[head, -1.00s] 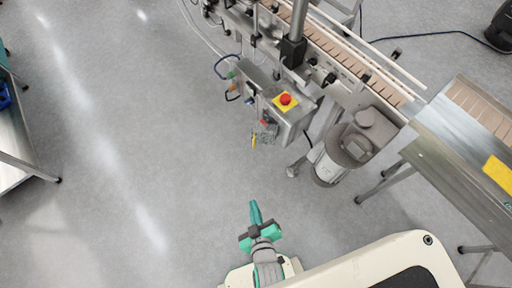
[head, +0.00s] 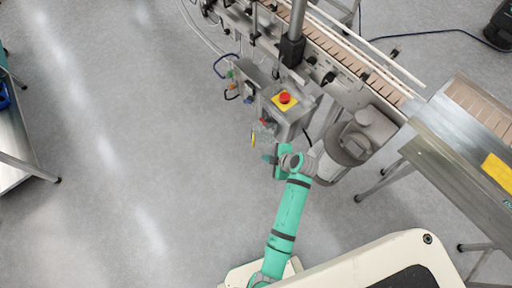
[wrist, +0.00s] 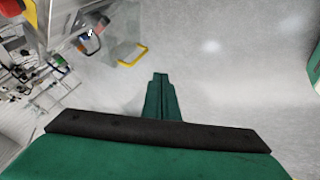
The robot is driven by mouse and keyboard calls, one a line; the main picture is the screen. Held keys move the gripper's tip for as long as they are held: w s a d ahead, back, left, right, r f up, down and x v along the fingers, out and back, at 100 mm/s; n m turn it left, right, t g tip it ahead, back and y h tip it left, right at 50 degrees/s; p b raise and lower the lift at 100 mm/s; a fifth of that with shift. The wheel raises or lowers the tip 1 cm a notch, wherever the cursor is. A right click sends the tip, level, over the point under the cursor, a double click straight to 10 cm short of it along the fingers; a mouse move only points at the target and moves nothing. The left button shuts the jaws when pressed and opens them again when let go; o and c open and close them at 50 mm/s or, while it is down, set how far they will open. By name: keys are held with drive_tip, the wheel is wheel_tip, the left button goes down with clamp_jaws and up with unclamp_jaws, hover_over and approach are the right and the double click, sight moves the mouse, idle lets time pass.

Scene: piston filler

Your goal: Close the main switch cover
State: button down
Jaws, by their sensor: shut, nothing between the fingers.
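The main switch cover appears as a clear panel (wrist: 120,30) with a yellow handle (wrist: 131,57) in the wrist view. It stands out from the side of the steel control box (head: 292,112), so it looks open. In the head view its yellow handle (head: 253,139) shows small below the box, near a red part (head: 265,122) that may be the switch. My gripper (wrist: 160,76) is shut and empty, just right of and below the cover in the wrist view, with a visible gap in the picture. In the head view my gripper (head: 268,158) is small and its fingertips are hard to make out.
A red emergency stop button (head: 285,98) sits on a yellow plate on top of the box. A round grey motor housing (head: 352,146) stands right of my wrist. The conveyor (head: 345,50) runs behind.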

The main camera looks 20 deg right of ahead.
sight(263, 137)
drive_tip(key=w+a+f, duration=0.1)
drive_tip(key=w+f, duration=0.7)
drive_tip(key=w, duration=0.1)
drive_tip(key=shift+w+a, duration=0.2)
drive_tip(key=shift+a, duration=0.05)
drive_tip(key=shift+w, duration=0.15)
